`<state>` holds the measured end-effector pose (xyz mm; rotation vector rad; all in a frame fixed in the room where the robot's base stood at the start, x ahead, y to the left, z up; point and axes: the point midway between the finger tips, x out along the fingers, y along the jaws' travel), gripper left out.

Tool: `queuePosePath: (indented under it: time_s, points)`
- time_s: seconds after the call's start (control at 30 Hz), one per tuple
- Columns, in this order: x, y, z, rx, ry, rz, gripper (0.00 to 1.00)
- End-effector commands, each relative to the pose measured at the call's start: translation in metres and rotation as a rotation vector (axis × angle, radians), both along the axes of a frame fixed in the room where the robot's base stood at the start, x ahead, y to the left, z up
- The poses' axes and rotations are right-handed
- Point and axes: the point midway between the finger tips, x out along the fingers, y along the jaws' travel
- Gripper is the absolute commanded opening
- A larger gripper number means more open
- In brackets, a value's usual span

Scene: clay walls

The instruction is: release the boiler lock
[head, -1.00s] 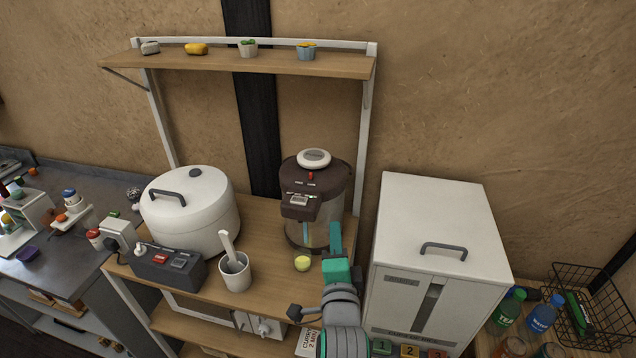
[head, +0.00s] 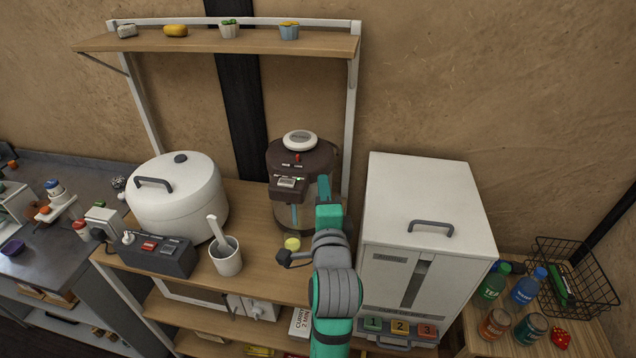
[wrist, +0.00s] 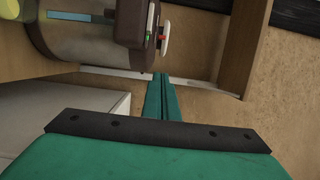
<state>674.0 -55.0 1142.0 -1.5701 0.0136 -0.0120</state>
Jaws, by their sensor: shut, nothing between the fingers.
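The boiler (head: 287,216) has a dark brown top and a clear-looking body, and stands on the wooden counter. A small red lock piece (head: 297,157) sits on its top, in front of the round white lid button (head: 299,140). My gripper (head: 323,179) is shut and empty, at the boiler's right front side and overlapping its edge in the head view. In the wrist view the closed fingers (wrist: 160,78) point toward the wall, with the boiler (wrist: 75,32) at upper left. A small red piece (wrist: 161,37) shows near the boiler's top there. I cannot tell whether the fingers touch the boiler.
A white cabinet (head: 425,200) stands close on the right of my arm. A white pot (head: 180,200), a grey switch box (head: 158,256) and a white cup (head: 227,262) are on the left. A wooden shelf (head: 200,46) runs above the boiler.

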Motion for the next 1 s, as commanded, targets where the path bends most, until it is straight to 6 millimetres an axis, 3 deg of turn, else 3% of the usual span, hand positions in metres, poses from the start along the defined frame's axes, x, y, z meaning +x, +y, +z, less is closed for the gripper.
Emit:
queuePosePath:
  time_s: [0.43, 0.7, 1.0]
  points:
    - [0.083, -0.002, 0.001, -0.001, 0.0, 0.0, 0.0]
    - [0.089, 0.032, 0.0, -0.001, -0.001, 0.002, 0.0]
    - [0.091, 0.037, 0.0, -0.001, -0.001, -0.001, 0.0]
